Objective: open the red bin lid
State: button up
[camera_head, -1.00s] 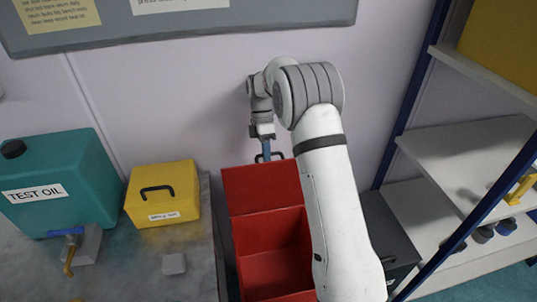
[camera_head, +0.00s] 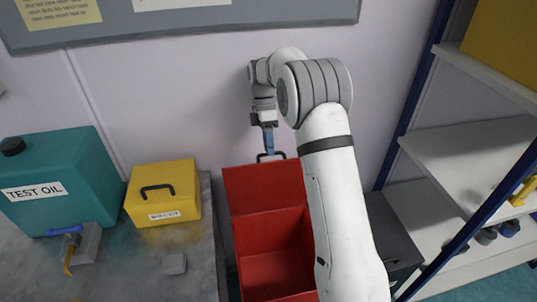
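The red bin (camera_head: 275,272) stands on the floor between the bench and the shelving, with its empty red inside showing. Its lid (camera_head: 262,187) is raised and stands up at the back of the bin, near the wall. A dark handle (camera_head: 262,158) shows at the lid's top edge. My gripper (camera_head: 269,149) points down at that handle from above. The fingers are small and partly overlap the handle, so I cannot tell whether they grip it. My arm hides the right side of the bin and lid.
On the bench (camera_head: 195,265) at left stand a teal test oil container (camera_head: 70,180) and a yellow box (camera_head: 163,195) with a dark handle. A dark grey bin (camera_head: 392,235) is right of my arm. Shelving (camera_head: 470,160) with blue posts stands at right. The wall is close behind the lid.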

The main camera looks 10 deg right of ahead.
notch_tip(320, 180, up, 6)
jog(key=shift+f+b, duration=0.1)
jog(key=shift+b, duration=0.25)
jog(key=shift+d+f+b, duration=0.1)
jog(key=shift+b, duration=0.35)
jog(key=c, duration=0.3)
jog(key=shift+s+d+f+t+y+b, duration=0.15)
jog(key=shift+t+y+b, duration=0.15)
jog(key=shift+b, duration=0.4)
jog(key=shift+c, duration=0.7)
jog(key=s+d+t+y+b, duration=0.1)
jog(key=b, duration=0.3)
jog(key=shift+f+t, duration=0.15)
jog(key=shift+t, duration=0.15)
grip_shut()
jog(key=m+t+y+b, duration=0.2)
jog(key=t+y+b, duration=0.2)
jog(key=t+b, duration=0.75)
send_over(275, 170)
jog(key=b, duration=0.4)
jog(key=f+g, duration=0.1)
jog(key=f, duration=0.1)
jog(key=f+g, duration=0.1)
jog(key=f, duration=0.1)
jog(key=f+g, duration=0.1)
jog(key=f, duration=0.1)
jog(key=shift+w+f, duration=0.1)
jog(key=shift+w, duration=0.3)
